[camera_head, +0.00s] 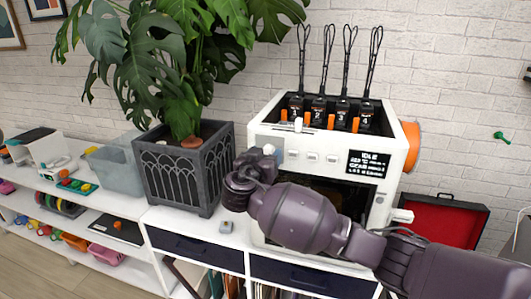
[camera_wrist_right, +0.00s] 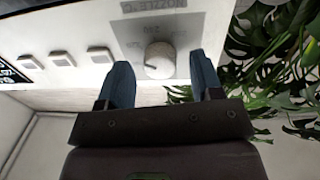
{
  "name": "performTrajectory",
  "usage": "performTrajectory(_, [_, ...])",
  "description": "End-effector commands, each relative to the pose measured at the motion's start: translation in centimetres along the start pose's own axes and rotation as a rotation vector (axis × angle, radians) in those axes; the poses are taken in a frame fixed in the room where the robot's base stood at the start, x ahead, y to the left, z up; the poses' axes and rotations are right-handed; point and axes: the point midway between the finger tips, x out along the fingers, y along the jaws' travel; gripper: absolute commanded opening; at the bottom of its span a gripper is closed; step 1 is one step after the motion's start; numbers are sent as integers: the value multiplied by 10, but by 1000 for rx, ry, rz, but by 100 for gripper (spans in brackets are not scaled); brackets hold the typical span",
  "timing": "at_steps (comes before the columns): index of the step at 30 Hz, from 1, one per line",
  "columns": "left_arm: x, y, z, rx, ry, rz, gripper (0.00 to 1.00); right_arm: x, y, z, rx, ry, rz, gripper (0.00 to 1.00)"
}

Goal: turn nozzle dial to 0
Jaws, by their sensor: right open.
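The nozzle dial (camera_wrist_right: 160,60) is a round pale knob on a grey panel (camera_wrist_right: 190,22) of the white printer (camera_head: 398,150). It shows in the wrist view, where the printing is upside down. A dark pointer line on the knob points left and slightly down in that view; the marks around it are too blurred to read. My right gripper (camera_wrist_right: 160,72) is open, with one blue finger on either side of the dial in the picture. I cannot tell whether they touch it. In the head view my right gripper (camera_head: 264,160) is at the printer's front left corner. My left gripper is out of view.
A large plant in a dark grey pot (camera_head: 184,170) stands close left of the printer. Square buttons (camera_head: 312,157) and a black display (camera_head: 369,162) are to the dial's right. An open red case (camera_head: 440,222) is at right. A small object (camera_head: 226,227) lies on the shelf.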

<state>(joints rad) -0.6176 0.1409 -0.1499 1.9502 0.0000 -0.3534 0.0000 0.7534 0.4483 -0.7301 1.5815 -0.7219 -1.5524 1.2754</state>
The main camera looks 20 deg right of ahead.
Motion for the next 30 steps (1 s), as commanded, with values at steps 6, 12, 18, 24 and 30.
performTrajectory(6, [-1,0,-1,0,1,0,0,4,0,0,0,-1,0,60])
performTrajectory(12, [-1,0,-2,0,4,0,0,4,0,0,0,-1,0,52])
performTrajectory(18, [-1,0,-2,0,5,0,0,4,0,0,0,-1,0,22])
performTrajectory(24, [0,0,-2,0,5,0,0,4,0,1,-2,-1,0,11])
performTrajectory(30, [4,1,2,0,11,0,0,4,0,3,-29,-1,0,11])
